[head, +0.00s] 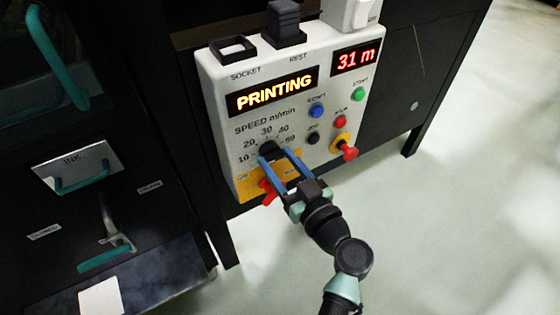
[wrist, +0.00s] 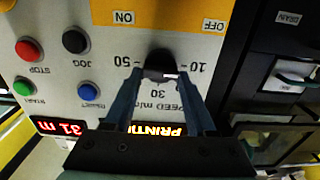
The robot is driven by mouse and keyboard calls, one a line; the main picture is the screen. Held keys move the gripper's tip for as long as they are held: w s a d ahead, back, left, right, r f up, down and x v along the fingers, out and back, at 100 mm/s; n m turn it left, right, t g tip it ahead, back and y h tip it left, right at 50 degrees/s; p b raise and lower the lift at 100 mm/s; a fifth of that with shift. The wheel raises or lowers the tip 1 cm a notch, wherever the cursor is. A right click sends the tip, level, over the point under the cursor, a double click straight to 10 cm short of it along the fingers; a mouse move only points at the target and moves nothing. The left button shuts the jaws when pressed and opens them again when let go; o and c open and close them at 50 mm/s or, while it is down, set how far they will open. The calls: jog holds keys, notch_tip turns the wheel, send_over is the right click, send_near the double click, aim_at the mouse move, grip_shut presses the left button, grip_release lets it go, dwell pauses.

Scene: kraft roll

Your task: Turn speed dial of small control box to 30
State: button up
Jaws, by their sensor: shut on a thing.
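The control box (head: 222,122) is a white panel with a lit PRINTING display and a SPEED m/min scale marked 10 to 50. Its black speed dial (head: 268,148) sits in the middle of that scale. My gripper (head: 273,155) has its two blue fingers shut on the dial, one on each side. In the wrist view, where the panel appears upside down, the dial (wrist: 160,58) is between the fingertips. A small pale mark shows on its lower edge, slightly right of the printed 30. Exactly which number it points to is hard to tell.
A red switch handle (head: 268,191) lies just below my fingers on the yellow strip. Blue, black, red and green buttons and a red knob (head: 349,152) stand to the right. A red display (head: 355,57) reads 31 m. An INK drawer (head: 77,165) is at left; floor at right is clear.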

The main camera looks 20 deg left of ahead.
jog(key=shift+m, duration=0.3)
jog(key=m+b, duration=0.1)
jog(key=m, duration=0.3)
jog(key=shift+d, duration=0.1)
jog(key=m, duration=0.4)
jog(key=shift+w+m, duration=0.1)
jog(key=shift+m, duration=0.2)
jog(key=m+p, duration=0.1)
jog(key=m, duration=0.3)
jog(key=shift+f+p, duration=0.1)
jog(key=shift+p, duration=0.25)
jog(key=shift+f+m+p, duration=0.1)
jog(key=shift+m+p, duration=0.65)
jog(key=shift+m, duration=1.35)
jog(key=shift+w+d, duration=0.1)
jog(key=o, duration=1.4)
jog(key=shift+c, duration=0.2)
